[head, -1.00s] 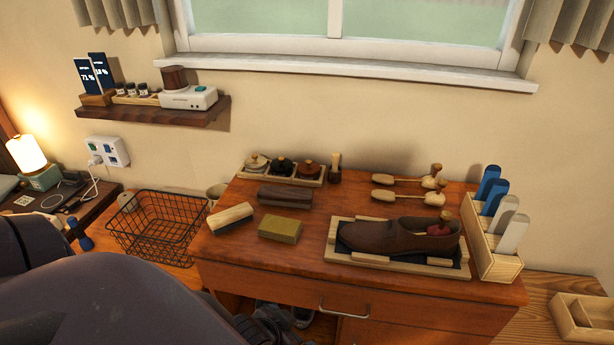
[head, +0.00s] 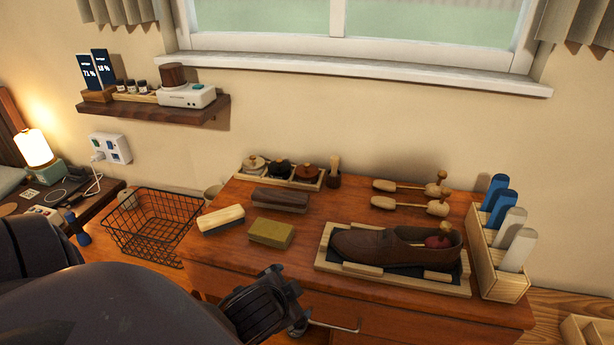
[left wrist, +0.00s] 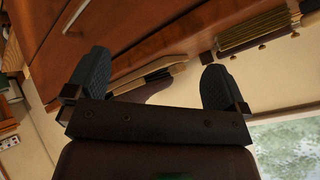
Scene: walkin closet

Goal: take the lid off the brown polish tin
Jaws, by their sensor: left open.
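The brown polish tin (head: 308,172) has a reddish-brown lid with a small knob. It sits at the right end of a light wooden tray at the back of the dresser, next to a black tin (head: 281,169) and a cream tin (head: 254,164). The lid is on it. My left gripper (head: 284,302) is in front of the dresser's front edge, low and well short of the tin. In the left wrist view its two fingers (left wrist: 155,82) are spread with nothing between them. I cannot make out the tin there. My right gripper is not in view.
A dark brush (head: 281,199), a light-handled brush (head: 221,219) and a yellowish block (head: 271,233) lie between the front edge and the tins. A brown shoe (head: 395,246) on a tray, wooden daubers (head: 411,204) and a rack (head: 499,277) stand right. A wire basket (head: 150,230) stands left.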

